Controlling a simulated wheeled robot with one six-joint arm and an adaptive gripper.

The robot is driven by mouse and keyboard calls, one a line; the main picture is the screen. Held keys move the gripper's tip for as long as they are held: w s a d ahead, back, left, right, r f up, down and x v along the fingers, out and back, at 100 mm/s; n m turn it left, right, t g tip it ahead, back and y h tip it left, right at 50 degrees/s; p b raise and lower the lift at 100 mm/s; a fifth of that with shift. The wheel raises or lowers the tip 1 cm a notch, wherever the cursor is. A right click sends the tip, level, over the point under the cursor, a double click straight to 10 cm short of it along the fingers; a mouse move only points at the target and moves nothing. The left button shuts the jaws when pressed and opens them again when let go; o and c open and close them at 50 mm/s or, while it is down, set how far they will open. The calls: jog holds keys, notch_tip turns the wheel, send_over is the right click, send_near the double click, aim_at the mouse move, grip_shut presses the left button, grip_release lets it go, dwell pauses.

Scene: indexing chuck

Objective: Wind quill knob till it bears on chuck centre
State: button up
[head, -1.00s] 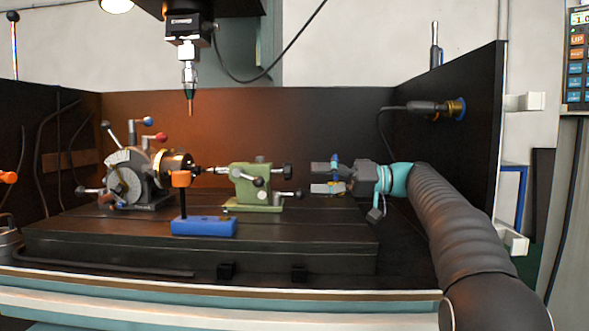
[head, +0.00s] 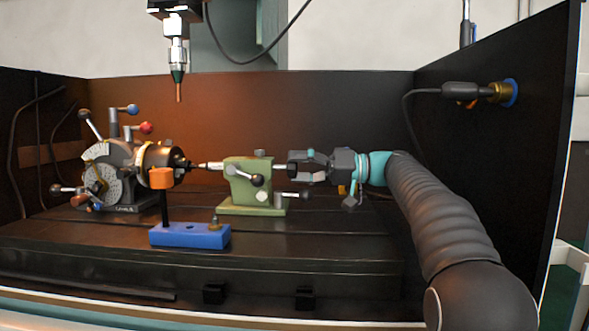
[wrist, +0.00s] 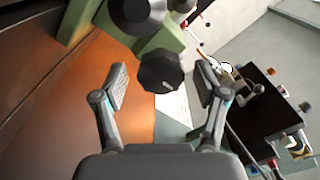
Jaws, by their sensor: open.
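The green tailstock (head: 236,196) stands on the slotted bed, its pale quill pointing left at the chuck (head: 155,161). In the head view the quill tip lies very close to the chuck's dark nose; I cannot tell if they touch. The black quill knob (wrist: 161,72) shows in the wrist view, between the spread fingers of my gripper (wrist: 162,78). Space shows between the knob and each finger. In the head view my gripper (head: 292,166) reaches in from the right at the tailstock's back end, and its fingers largely hide the knob.
A blue block (head: 190,236) with an orange-topped post stands in front of the chuck. Ball-ended levers (head: 258,180) stick out from the tailstock. A spindle with a pointed tool (head: 178,85) hangs above. A dark side wall (head: 500,170) stands right of my arm.

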jog(key=shift+a, duration=0.5)
jog(key=shift+c, duration=0.2)
jog(key=c, duration=1.1)
jog(key=m+p, duration=0.2)
jog(key=p, duration=0.1)
jog(key=shift+r, duration=0.35)
jog(key=shift+f+m+p, duration=0.1)
jog(key=shift+m+p, duration=0.7)
jog(key=shift+m, duration=0.3)
jog(key=shift+f+m, duration=0.25)
jog(key=shift+m, duration=0.25)
